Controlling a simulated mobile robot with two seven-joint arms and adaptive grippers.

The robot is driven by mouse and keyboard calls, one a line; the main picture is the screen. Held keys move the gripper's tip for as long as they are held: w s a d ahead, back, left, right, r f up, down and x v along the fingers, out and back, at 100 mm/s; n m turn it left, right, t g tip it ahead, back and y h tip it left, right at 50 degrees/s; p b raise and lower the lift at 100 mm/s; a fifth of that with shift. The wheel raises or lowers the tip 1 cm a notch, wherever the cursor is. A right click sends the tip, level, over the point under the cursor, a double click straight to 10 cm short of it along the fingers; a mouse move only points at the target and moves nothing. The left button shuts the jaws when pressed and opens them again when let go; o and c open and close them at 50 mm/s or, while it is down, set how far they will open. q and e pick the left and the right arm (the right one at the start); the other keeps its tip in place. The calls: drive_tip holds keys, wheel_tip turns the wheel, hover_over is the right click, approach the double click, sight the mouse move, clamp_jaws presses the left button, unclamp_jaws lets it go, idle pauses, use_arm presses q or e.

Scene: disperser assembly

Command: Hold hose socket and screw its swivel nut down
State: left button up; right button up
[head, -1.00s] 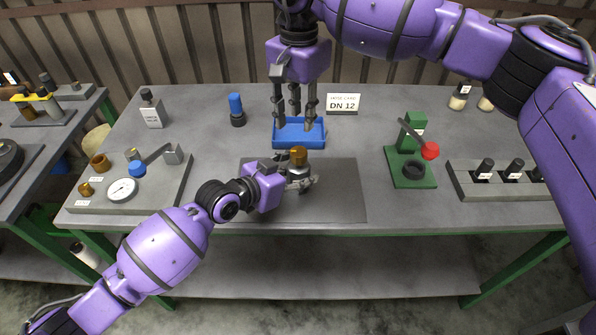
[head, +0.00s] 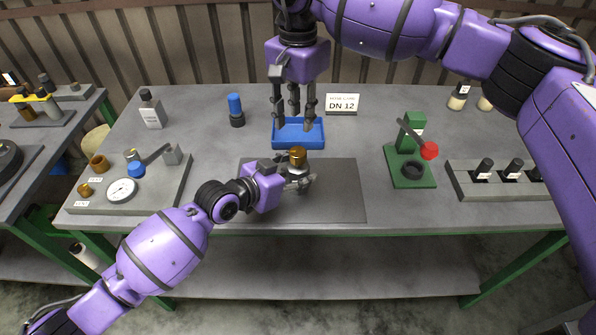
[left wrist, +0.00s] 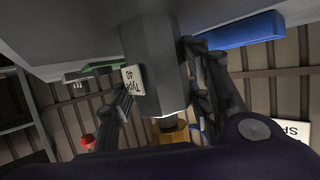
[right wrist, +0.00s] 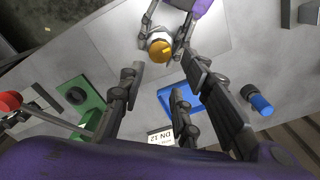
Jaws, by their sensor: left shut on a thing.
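The hose socket (left wrist: 152,65) is a grey six-sided body with a "Type 40" label, seen in the left wrist view. Its brass swivel nut (head: 298,157) is on top in the head view and also shows in the right wrist view (right wrist: 160,48). My left gripper (head: 299,183) is shut on the socket's body, just below the nut, over the grey mat (head: 338,190). The socket's lower end is hidden in the head view. My right gripper (head: 294,108) is open and empty, pointing down over the blue tray (head: 299,145), behind the nut and apart from it.
A green press (head: 410,165) with a red knob stands right of the mat. A gauge board (head: 140,185) is at left. A blue-capped bottle (head: 236,108) and a "DN 12" card (head: 342,104) stand behind.

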drive_tip(key=shift+o, duration=0.4)
drive_tip(key=shift+o, duration=0.7)
drive_tip(key=shift+d+f, duration=0.2)
drive_tip(key=m+g+y, duration=0.3)
drive_tip(key=y, duration=0.1)
approach(301, 153)
drive_tip(key=x, duration=0.9)
drive_tip(key=shift+f, duration=0.1)
drive_tip(key=c, duration=1)
